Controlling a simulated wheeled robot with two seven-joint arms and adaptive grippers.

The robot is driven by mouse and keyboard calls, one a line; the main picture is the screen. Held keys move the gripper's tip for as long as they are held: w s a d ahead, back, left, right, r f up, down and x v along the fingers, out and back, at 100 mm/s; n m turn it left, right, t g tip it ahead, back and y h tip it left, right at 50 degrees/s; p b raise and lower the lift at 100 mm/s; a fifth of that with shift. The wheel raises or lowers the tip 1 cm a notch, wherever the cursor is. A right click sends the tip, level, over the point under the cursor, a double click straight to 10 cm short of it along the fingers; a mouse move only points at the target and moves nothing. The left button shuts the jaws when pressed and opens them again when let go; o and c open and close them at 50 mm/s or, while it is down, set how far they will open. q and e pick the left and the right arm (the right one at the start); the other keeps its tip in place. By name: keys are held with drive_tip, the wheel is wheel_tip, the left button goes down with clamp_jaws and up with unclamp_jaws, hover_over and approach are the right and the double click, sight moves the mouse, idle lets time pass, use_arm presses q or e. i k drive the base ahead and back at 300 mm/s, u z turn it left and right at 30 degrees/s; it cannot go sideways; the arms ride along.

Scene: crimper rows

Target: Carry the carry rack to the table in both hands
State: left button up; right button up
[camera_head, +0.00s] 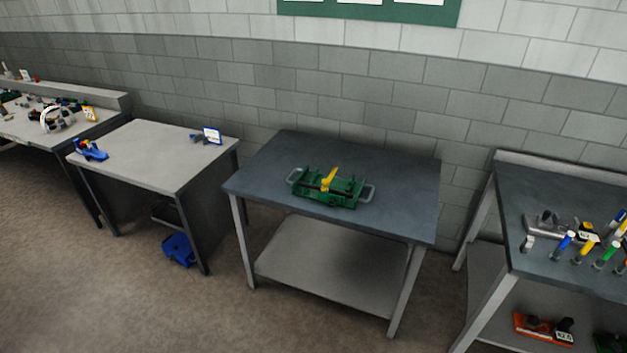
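A green carry rack (347,192) with grey loop handles at both ends lies on the dark blue-grey table (283,157) in the middle of the view. A yellow-handled tool (329,179) sits on or in the rack near its centre. The rack rests level, a little apart from all table edges. Neither of my grippers shows in the head view, and nothing touches the rack's handles.
A grey-topped table (165,145) stands left, with a blue tool (91,151) and small sign (211,135). A bench (535,185) at right holds several coloured-handled tools. A blue object (178,249) lies below the left table. Floor (110,290) in front is clear.

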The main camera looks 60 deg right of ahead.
sight(175, 154)
drive_tip(key=z, duration=0.4)
drive_tip(key=i, duration=0.95)
drive_tip(key=z, duration=0.7)
